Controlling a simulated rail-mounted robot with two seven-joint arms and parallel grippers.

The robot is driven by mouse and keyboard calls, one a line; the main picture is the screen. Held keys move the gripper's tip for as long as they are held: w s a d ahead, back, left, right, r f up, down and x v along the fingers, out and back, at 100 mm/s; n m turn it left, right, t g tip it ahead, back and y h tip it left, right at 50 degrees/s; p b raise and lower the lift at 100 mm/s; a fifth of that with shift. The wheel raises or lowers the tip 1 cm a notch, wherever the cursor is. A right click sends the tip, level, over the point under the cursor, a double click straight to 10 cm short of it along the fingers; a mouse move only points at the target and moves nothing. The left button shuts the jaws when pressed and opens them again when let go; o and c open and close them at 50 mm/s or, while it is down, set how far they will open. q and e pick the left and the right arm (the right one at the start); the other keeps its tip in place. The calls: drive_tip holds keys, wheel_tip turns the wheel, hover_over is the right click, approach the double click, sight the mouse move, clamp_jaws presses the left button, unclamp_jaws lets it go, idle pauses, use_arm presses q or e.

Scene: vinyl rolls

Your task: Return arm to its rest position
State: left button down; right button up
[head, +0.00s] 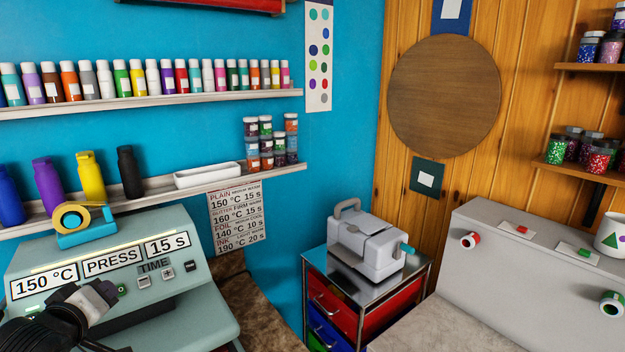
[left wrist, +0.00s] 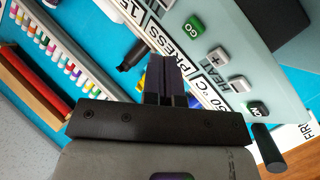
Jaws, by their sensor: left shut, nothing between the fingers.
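My left arm comes in at the bottom left of the head view. Its black and grey gripper (head: 104,290) is in front of the control panel of a pale green heat press (head: 200,280). The fingers are shut and empty. They show in the left wrist view (left wrist: 176,82) as two dark pads side by side, with the press panel (left wrist: 225,50) behind them. The panel reads 150 °C, PRESS and 15 s. A green button (head: 121,289) shows just beside the fingertips; I cannot tell whether they touch it. My right arm is not in view.
A tape dispenser (head: 84,226) sits on top of the press. Wall shelves (head: 150,105) hold several bottles behind it. A grey machine (head: 368,243) stands on a drawer cart (head: 335,300) at centre. A grey board with vinyl rolls (head: 510,270) is at the right.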

use_arm(q)
drive_tip(key=s+d+r+m+y, duration=0.2)
drive_tip(key=s+m, duration=0.2)
drive_tip(key=m, duration=0.5)
drive_tip(key=s+d+f+m+g+h+p, duration=0.1)
drive_tip(key=s+d+f+g, duration=0.1)
drive_tip(key=s+d+f, duration=0.5)
drive_tip(key=s+d+f+m+g+h, duration=0.15)
drive_tip(key=s+f, duration=0.25)
drive_tip(key=f, duration=0.6)
drive_tip(key=s+d+f+g+h+p, duration=0.1)
drive_tip(key=s+d+f+g, duration=0.15)
drive_tip(key=s+f, duration=0.5)
drive_tip(key=s+d+f+g, duration=0.2)
drive_tip(key=s+f, duration=0.4)
drive_tip(key=s, duration=0.1)
drive_tip(key=s+d+f+g+p, duration=0.1)
drive_tip(key=s+f+g, duration=0.2)
drive_tip(key=s+f, duration=0.4)
drive_tip(key=shift+s+d+n, duration=0.35)
drive_tip(key=shift+s, duration=0.3)
drive_tip(key=shift+h, duration=0.25)
